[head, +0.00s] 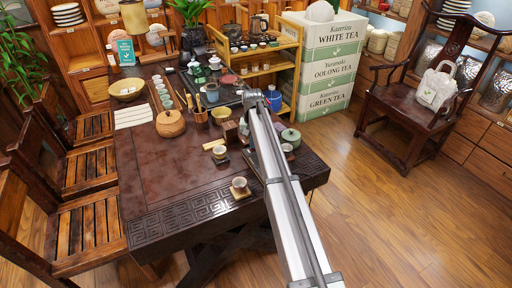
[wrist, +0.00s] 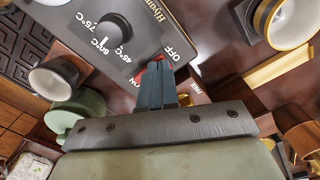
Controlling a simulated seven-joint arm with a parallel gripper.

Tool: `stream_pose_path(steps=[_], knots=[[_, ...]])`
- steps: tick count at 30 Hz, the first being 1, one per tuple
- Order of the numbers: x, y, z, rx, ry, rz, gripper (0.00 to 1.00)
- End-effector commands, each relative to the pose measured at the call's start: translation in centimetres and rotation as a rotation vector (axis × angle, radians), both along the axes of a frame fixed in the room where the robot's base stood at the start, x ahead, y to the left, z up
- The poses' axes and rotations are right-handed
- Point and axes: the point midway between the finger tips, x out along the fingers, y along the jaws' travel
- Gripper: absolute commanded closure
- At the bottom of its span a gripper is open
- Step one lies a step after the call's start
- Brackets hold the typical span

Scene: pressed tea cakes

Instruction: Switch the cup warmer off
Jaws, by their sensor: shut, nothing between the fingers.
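The cup warmer's dark grey control panel (wrist: 85,20) fills the upper left of the wrist view. It has a black round knob (wrist: 113,30) with temperature marks around it. A red rocker switch (wrist: 139,77) sits near the panel's edge, with OFF printed on its upper right side and ON on its lower left. My gripper (wrist: 156,68) is shut and empty, its fingertips over the switch and covering most of it. Whether they touch it, and which side is pressed, I cannot tell. In the head view my own arm hides the fingertips and most of the warmer.
In the wrist view a white-lined cup (wrist: 285,22) stands upper right, another cup (wrist: 55,78) at left, and a green lidded pot (wrist: 85,108) below it. The dark tea table (head: 165,170) is crowded around my arm; its front left is clear.

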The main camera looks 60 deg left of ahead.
Motion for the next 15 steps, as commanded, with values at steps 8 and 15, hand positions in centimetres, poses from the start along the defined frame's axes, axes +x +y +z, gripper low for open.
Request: stream_pose_path(steps=[8, 15], knots=[[0.0, 0.0, 1.1, 0.0, 0.0, 0.0, 1.0], [0.0, 0.0, 2.7, 0.001, 0.0, 0.0, 1.0]])
